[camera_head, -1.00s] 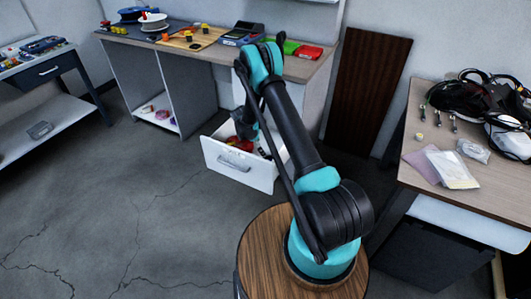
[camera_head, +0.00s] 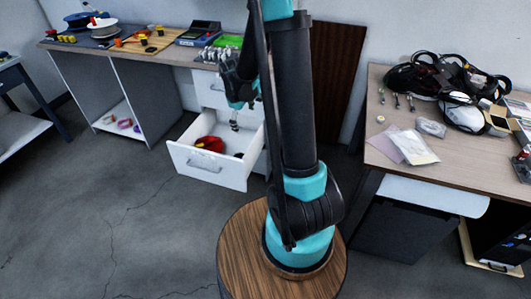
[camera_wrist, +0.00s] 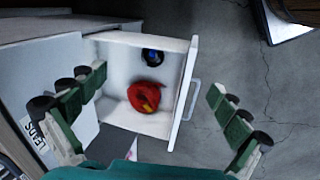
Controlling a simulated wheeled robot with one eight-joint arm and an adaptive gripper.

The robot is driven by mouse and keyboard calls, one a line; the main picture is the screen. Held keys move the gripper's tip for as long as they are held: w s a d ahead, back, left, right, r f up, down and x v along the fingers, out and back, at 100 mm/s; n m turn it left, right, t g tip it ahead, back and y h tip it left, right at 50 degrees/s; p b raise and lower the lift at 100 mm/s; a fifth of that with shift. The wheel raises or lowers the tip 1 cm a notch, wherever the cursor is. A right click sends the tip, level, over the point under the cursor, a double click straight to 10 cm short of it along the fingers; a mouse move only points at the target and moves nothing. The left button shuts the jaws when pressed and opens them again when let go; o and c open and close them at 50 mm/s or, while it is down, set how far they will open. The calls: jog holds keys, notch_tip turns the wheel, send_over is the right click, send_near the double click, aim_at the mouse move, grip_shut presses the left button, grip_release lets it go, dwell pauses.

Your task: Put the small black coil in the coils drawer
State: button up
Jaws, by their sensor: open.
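A white drawer (camera_head: 207,170) stands open under the far bench; it also shows in the wrist view (camera_wrist: 183,85). Inside it lie a small black coil (camera_wrist: 153,56) with bluish parts and a larger red coil (camera_wrist: 145,96) with a yellow and blue spot. The red coil (camera_head: 209,144) shows in the head view too. My gripper (camera_wrist: 157,86) is open and empty, its fingers wide apart above the drawer, with the coils apart from it. In the head view my gripper (camera_head: 236,118) hangs over the drawer's back part. I cannot read a coils label on the open drawer.
A label reading LEADS (camera_wrist: 36,133) is on a nearby front at left in the wrist view. The far bench (camera_head: 160,58) holds spools and tools. A right table (camera_head: 440,185) carries cables, bags and headgear. The floor left of the drawer is clear.

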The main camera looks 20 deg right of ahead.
jog(key=s+r+m+t+y, duration=0.1)
jog(key=s+m, duration=0.3)
jog(key=s, duration=0.8)
jog(key=s+d+r+m, duration=0.1)
jog(key=s+m, duration=0.4)
jog(key=s, duration=0.7)
jog(key=shift+d+r+t+y, duration=0.25)
jog(key=shift+r+t+y, duration=0.15)
jog(key=shift+r, duration=0.3)
